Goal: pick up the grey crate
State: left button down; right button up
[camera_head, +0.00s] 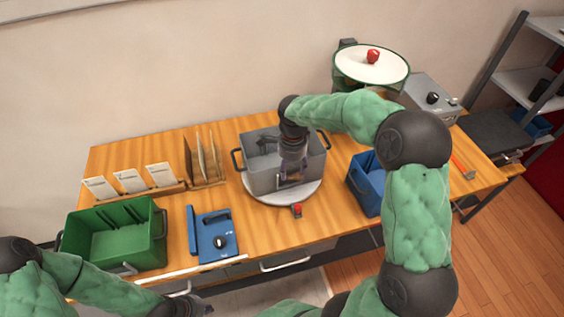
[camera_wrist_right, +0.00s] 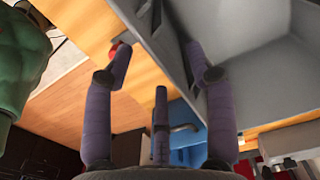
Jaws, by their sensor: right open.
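The grey crate (camera_head: 262,183) stands upright on a round white turntable (camera_head: 256,199) in the middle of the table. It has dark handles at its sides. My right gripper (camera_head: 290,178) reaches down at its front wall, toward the right. In the right wrist view the crate (camera_wrist_right: 262,60) fills the upper right. My right gripper (camera_wrist_right: 160,62) is open there, one finger outside the wall and another over its inner side; contact is not clear. My left gripper (camera_head: 196,306) is low at the front edge of the head view, away from the crate; its fingers are unclear.
A green crate (camera_head: 90,215) and a blue device (camera_head: 216,236) stand left. A blue crate (camera_head: 364,186) stands close right, partly behind my right arm. A red button (camera_head: 297,210) sits at the turntable's front. Card holders (camera_head: 130,181) stand behind left.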

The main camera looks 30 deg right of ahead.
notch_tip(320, 180, down, 4)
jog(key=shift+r+b, duration=0.1)
jog(key=shift+b, duration=0.2)
jog(key=shift+r, duration=0.1)
grip_shut()
